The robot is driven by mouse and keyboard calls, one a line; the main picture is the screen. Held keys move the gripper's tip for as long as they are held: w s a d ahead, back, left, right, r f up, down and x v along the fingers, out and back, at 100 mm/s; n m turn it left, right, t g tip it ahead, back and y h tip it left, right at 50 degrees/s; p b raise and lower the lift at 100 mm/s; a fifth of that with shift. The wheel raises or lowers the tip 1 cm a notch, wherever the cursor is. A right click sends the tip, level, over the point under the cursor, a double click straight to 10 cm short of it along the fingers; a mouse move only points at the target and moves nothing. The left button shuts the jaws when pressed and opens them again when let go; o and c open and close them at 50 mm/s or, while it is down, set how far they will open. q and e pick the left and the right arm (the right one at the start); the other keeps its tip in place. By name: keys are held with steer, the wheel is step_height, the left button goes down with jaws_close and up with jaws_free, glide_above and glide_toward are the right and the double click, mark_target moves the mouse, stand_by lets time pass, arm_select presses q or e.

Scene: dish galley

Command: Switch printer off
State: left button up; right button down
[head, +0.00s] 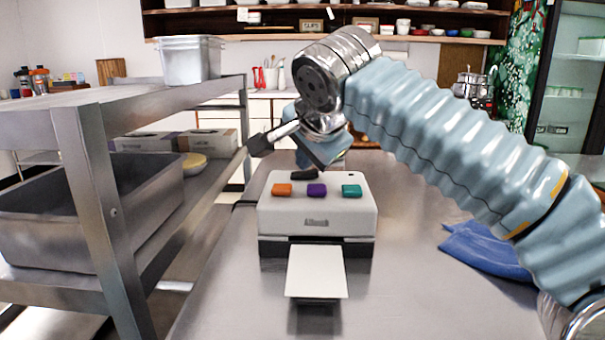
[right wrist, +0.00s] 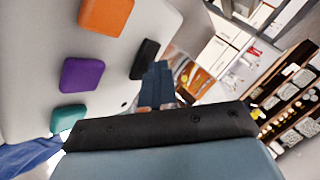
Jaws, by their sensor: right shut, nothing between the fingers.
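The printer (head: 317,222) is a white box on the steel counter, with a white sheet (head: 316,272) sticking out of its front. Its top carries an orange button (head: 282,190), a purple button (head: 317,190) and a teal button (head: 351,191). A black switch (head: 300,175) sits behind them near the back edge; it also shows in the right wrist view (right wrist: 145,60). My right gripper (head: 303,160) is shut and empty, fingers down by the black switch. In the right wrist view its fingertips (right wrist: 157,78) are beside the switch; I cannot tell whether they touch. My left gripper is out of view.
A blue cloth (head: 485,250) lies on the counter at right. The counter in front of the printer is clear.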

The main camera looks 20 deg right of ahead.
mark_target(313, 173)
steer(key=shift+d+r+p, duration=0.15)
steer(key=shift+r+p, duration=0.3)
steer(key=shift+r, duration=0.05)
steer(key=r+p, duration=0.4)
steer(key=r, duration=0.1)
steer(key=shift+s+d+p, duration=0.2)
steer(key=shift+d+p, duration=0.1)
steer(key=shift+d, duration=0.05)
stand_by(0.3)
